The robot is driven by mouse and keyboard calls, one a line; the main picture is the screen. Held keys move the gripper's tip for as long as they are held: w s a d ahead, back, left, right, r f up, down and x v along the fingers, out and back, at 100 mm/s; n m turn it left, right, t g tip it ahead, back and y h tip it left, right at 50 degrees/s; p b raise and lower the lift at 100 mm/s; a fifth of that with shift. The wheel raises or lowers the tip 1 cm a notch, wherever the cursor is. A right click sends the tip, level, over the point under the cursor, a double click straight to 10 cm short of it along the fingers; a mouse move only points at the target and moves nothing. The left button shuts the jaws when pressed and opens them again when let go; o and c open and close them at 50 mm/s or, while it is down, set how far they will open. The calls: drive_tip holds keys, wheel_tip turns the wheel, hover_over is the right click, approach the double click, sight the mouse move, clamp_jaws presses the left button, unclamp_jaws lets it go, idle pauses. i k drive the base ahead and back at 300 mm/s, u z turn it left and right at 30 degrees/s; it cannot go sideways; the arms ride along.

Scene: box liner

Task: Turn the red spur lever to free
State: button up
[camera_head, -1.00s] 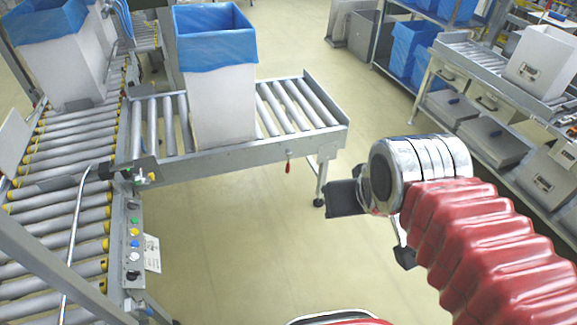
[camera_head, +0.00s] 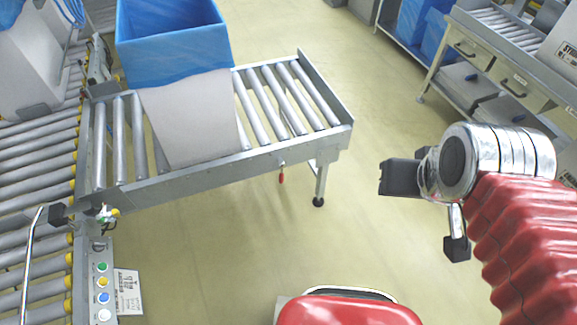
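The red spur lever (camera_head: 281,175) is small and hangs down under the front side rail of the short roller spur (camera_head: 215,176), near its right end. My gripper (camera_head: 425,215) is at the right, at the end of my red-sleeved arm. It is apart from the lever, with a wide gap of floor between them. Two dark finger parts show, one pointing left and one hanging lower. I cannot tell from this angle how far apart the fingertips are. Nothing shows between them.
A white box with a blue liner (camera_head: 172,40) stands on the spur rollers. The spur's leg (camera_head: 319,185) stands right of the lever. A main roller conveyor (camera_head: 35,150) with a button panel (camera_head: 102,285) is at the left. Benches stand at the upper right. Floor before the spur is clear.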

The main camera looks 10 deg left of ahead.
sight(281, 163)
drive_tip(key=u, duration=0.15)
drive_tip(key=i, duration=1.05)
drive_tip(key=u, duration=0.7)
drive_tip(key=k, duration=0.9)
drive_tip(key=u, duration=0.2)
drive_tip(key=i, duration=0.55)
drive_tip(key=z, duration=0.05)
